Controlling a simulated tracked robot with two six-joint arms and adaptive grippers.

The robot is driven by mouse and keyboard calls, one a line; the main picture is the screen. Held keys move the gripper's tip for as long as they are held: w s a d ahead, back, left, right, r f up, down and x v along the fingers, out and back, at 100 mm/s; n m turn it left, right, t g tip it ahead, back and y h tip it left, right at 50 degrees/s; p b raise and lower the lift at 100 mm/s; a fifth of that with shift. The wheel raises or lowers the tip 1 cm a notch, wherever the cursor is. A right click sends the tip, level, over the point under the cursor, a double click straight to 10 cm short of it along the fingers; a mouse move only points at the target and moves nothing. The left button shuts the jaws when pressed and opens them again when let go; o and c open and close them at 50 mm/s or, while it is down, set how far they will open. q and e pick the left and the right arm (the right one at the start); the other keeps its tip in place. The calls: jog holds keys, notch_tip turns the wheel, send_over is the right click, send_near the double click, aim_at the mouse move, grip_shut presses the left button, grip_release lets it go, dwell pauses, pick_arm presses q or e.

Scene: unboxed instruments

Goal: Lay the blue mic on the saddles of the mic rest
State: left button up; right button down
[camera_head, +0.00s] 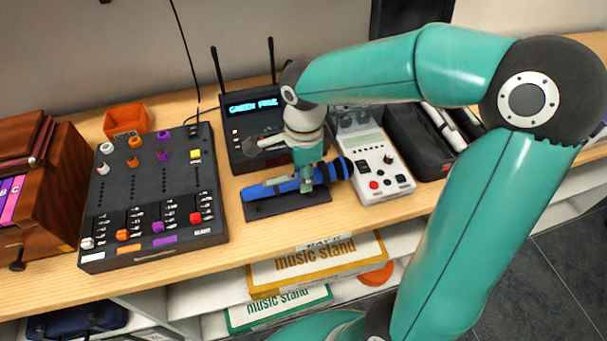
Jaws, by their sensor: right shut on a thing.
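The blue mic (269,189) has a blue body and a dark round head at its right end. It lies roughly level over the mic rest (284,208), a dark flat base near the front edge of the wooden shelf. My right gripper (306,183) points down and is shut on the mic, toward its head end. The saddles are hidden under the mic and gripper, so I cannot tell whether the mic touches them. My left gripper is not in view.
A black mixer (155,195) stands left of the rest, with an orange bin (126,119) behind it. A black receiver (247,127) with two antennas stands behind the rest. A white pedal device (377,176) is close on the right, beside a dark open case (416,147).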

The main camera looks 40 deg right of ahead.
jog(key=c, duration=0.9)
grip_release()
jog(key=shift+s+a+f, duration=0.15)
jog(key=shift+s+f, duration=0.1)
jog(key=shift+f, duration=0.4)
jog(key=shift+o, duration=0.6)
jog(key=shift+w+f, duration=0.15)
jog(key=shift+w, duration=0.1)
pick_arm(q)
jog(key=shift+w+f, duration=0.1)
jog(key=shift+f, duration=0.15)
pick_arm(e)
jog(key=shift+s, duration=0.1)
jog(key=shift+r, duration=0.25)
jog(key=shift+r+p, duration=0.45)
jog(key=shift+p, duration=0.15)
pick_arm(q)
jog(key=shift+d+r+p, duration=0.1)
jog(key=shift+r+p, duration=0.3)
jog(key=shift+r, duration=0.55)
pick_arm(e)
notch_tip(320, 180, up, 12)
jog(key=shift+r, duration=0.2)
jog(key=shift+d, duration=0.2)
